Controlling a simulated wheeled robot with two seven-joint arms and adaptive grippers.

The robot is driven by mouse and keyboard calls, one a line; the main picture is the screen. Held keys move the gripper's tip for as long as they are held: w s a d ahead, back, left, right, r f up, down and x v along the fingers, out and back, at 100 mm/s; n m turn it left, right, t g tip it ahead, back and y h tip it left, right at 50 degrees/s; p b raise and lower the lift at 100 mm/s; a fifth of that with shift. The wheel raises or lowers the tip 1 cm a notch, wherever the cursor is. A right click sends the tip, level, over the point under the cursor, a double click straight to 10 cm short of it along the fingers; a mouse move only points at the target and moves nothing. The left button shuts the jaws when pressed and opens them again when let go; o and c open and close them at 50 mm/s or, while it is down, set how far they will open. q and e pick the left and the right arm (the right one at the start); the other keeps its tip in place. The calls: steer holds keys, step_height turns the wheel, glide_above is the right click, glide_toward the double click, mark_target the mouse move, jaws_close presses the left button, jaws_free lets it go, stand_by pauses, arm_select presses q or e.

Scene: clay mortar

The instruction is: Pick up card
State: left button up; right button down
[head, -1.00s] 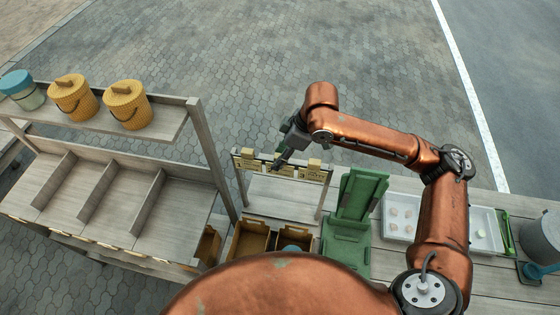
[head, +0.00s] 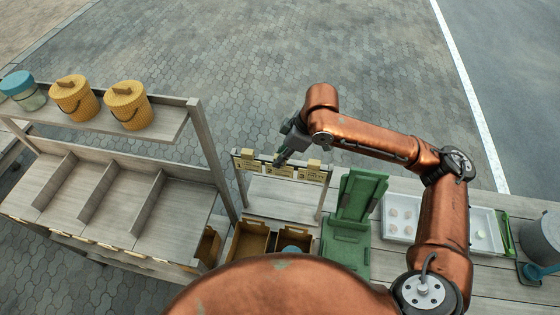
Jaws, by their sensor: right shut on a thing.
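Several small yellow cards with dark print hang in a row on a wooden rack. The left card (head: 247,165) and the right card (head: 312,174) show beside the middle card (head: 284,170). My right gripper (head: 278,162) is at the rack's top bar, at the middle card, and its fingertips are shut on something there. The fingers partly cover that card, and the exact contact is too small to see clearly. My left gripper is not in view.
Below the rack stand open wooden boxes (head: 249,241). A green folding stand (head: 359,195) is right of the rack, then white trays (head: 402,202) and a grey bucket (head: 541,238). Yellow baskets (head: 127,106) sit on the left shelf (head: 165,125).

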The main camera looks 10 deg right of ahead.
steer(key=shift+r, duration=0.5)
step_height(320, 180, up, 2)
steer(key=shift+r+b, duration=0.1)
steer(key=shift+b, duration=0.2)
arm_select(q)
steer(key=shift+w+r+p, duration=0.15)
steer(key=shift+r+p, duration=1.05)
steer(key=shift+p, duration=0.1)
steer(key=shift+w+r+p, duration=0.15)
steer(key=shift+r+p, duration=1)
steer(key=shift+p, duration=0.15)
arm_select(e)
steer(key=s+d+r, duration=0.5)
steer(key=s+r, duration=0.8)
steer(key=r, duration=0.1)
steer(key=shift+d+r, duration=0.15)
